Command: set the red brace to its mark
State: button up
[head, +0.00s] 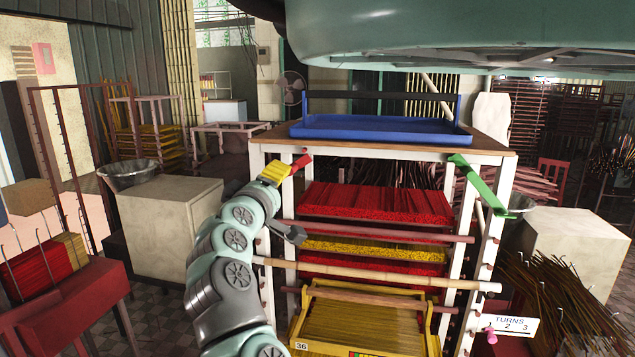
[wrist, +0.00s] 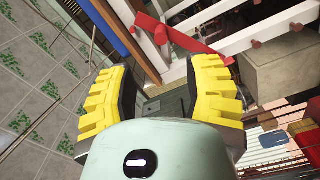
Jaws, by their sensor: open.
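The red brace (head: 302,161) shows in the head view as a short red piece at the top of the rack's left white post. In the wrist view the red brace (wrist: 205,47) is a flat bar slanting past a white post, beyond the fingertips. My gripper (head: 278,171), with yellow ribbed fingers, is beside the brace at its left in the head view. In the wrist view my gripper (wrist: 160,88) is open, with nothing held between the fingers. Whether a finger touches the brace, I cannot tell. I cannot make out a mark for the brace.
A green brace (head: 482,185) slants down at the rack's right post. A blue tray (head: 380,129) lies on the rack's wooden top. Several crossbars (head: 380,275) and trays of red and yellow sticks fill the front. Pale blocks (head: 170,225) stand at both sides. A sign (head: 512,325) reads TURNS 2 3.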

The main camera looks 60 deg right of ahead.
jog(key=shift+s+d, duration=0.1)
